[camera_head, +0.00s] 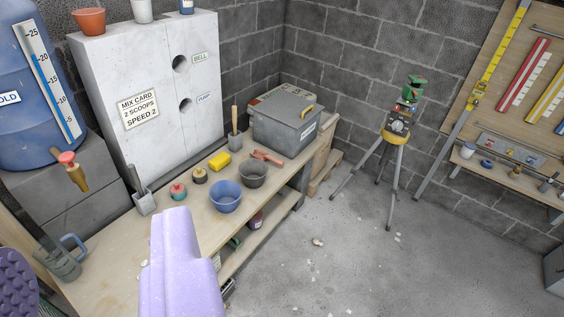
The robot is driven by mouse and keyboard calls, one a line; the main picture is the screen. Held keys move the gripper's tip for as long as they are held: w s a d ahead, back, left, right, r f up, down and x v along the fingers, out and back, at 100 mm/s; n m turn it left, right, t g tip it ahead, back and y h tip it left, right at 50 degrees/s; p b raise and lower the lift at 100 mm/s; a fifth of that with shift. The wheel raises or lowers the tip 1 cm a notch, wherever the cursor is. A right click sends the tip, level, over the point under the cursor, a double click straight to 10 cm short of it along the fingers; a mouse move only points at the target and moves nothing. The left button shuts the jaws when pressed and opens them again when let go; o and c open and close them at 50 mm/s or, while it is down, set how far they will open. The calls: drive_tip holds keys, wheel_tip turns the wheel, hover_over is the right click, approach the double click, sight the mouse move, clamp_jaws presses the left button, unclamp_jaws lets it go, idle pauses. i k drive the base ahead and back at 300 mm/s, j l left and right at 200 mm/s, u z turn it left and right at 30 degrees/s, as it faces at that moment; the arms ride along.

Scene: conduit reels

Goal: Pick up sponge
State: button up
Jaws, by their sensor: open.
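A small yellow block that looks like the sponge (219,159) lies on the wooden workbench (115,250), behind the blue bowl and left of the grey bowl. It is in plain sight, with nothing on top of it. My lavender gripper (172,212) reaches up from the bottom of the picture in front of the bench. It is open, and its tip shows below and left of the sponge, apart from it. The gripper covers part of the bench's front; the gap between its fingers cannot be made out.
A blue bowl (225,196) and a grey bowl (253,174) stand near the bench's front edge. Two small round pots (178,191) (200,176) sit left of the sponge. A grey lidded box (285,122) stands behind. A tripod (395,150) stands right; the floor between is mostly clear.

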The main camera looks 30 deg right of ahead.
sight(217, 163)
drive_tip(key=z, duration=0.25)
drive_tip(key=u, duration=2.45)
drive_tip(key=z, duration=2.45)
drive_tip(key=i+l+u, duration=0.1)
drive_tip(key=i+l, duration=0.25)
drive_tip(key=i, duration=0.25)
drive_tip(key=i+l+u, duration=0.15)
drive_tip(key=i+l, duration=0.2)
drive_tip(key=i, duration=0.2)
